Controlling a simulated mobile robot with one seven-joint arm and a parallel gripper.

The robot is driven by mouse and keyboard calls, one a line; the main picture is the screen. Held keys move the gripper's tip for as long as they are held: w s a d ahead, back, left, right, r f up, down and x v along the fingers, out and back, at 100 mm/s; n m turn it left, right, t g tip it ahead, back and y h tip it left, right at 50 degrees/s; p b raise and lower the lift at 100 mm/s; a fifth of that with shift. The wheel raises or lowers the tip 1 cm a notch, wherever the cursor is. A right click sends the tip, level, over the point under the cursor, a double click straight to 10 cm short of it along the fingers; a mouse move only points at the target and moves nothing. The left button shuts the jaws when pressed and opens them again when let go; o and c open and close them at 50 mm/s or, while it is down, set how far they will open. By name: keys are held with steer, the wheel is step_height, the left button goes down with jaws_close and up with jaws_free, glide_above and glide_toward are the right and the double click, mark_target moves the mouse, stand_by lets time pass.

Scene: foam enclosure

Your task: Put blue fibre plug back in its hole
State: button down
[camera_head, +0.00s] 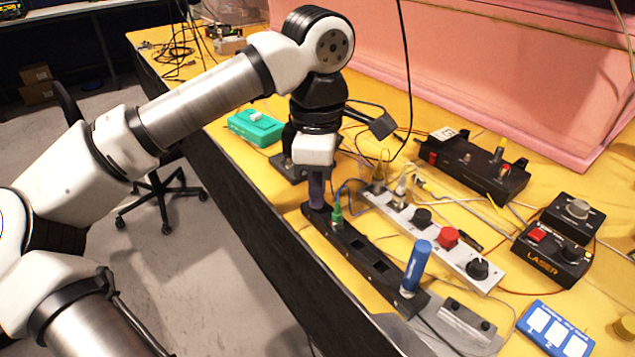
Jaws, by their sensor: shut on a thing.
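A purple-blue upright cylinder (317,190) stands at the far left end of a long black rack (357,239). My gripper (316,171) points down over it and is shut on its top. I cannot tell if its lower end is seated in a hole. A brighter blue cylinder (416,266) stands slightly tilted at the rack's near right end, apart from my gripper. A green plug (337,214) stands in the rack next to the held cylinder. Dark openings show in the rack between the green plug and the bright blue cylinder. The fingertips are small and partly hidden.
A silver panel with knobs and a red button (448,237) lies just behind the rack. A green box (256,127) is at the left. A black laser box (552,254) and a blue box (555,330) are at the right. Thin cables cross the yellow table (385,107). Pink foam stands behind.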

steer(key=shift+f+b, duration=0.3)
steer(key=shift+f, duration=0.2)
steer(key=c, duration=1.3)
jaws_free()
steer(key=shift+r, duration=0.1)
step_height(320, 180, up, 14)
steer(key=shift+f+p, duration=0.1)
steer(key=shift+p, duration=0.5)
steer(key=shift+d, duration=0.1)
